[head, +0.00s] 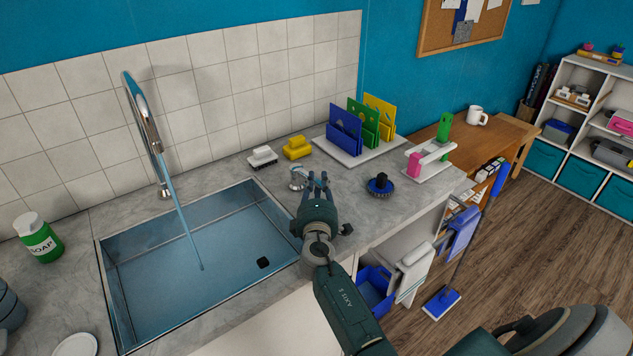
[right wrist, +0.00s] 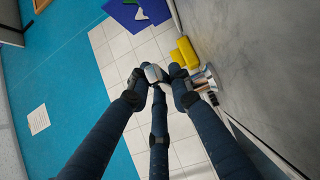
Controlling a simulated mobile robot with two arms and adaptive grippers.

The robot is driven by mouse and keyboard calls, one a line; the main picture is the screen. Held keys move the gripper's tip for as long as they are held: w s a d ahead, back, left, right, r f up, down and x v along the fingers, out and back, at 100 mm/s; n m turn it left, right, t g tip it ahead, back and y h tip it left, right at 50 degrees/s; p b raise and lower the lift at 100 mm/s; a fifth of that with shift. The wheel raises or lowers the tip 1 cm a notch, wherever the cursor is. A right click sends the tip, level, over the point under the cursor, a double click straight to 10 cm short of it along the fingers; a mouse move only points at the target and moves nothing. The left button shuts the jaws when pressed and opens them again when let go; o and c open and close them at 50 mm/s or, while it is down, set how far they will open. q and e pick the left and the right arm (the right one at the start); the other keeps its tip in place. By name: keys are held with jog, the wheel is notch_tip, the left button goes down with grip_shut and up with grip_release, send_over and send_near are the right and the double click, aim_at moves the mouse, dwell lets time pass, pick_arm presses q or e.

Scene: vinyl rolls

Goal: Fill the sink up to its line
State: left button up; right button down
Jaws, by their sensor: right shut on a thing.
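The sink (head: 133,250) is a steel basin set in the grey counter. The tall tap (head: 148,125) stands behind it, and a blue stream of water (head: 185,225) runs from it into the basin. The basin looks bluish; I cannot make out a fill line or exact water level. A small dark square (head: 263,263) shows low in the basin at the right. My right gripper (head: 317,182) is shut on the metal tap handle (head: 297,178), right of the sink. In the right wrist view its fingers close around the handle's pale end (right wrist: 152,73). My left gripper is out of view.
A rack with coloured boards (head: 362,148) and a dark blue round brush (head: 380,185) stand to the right.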

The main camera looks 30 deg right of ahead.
jog(key=c, duration=1.6)
grip_release()
jog(key=shift+d+r, duration=0.1)
jog(key=shift+o, duration=0.3)
jog(key=shift+d, duration=0.1)
jog(key=v, duration=1.2)
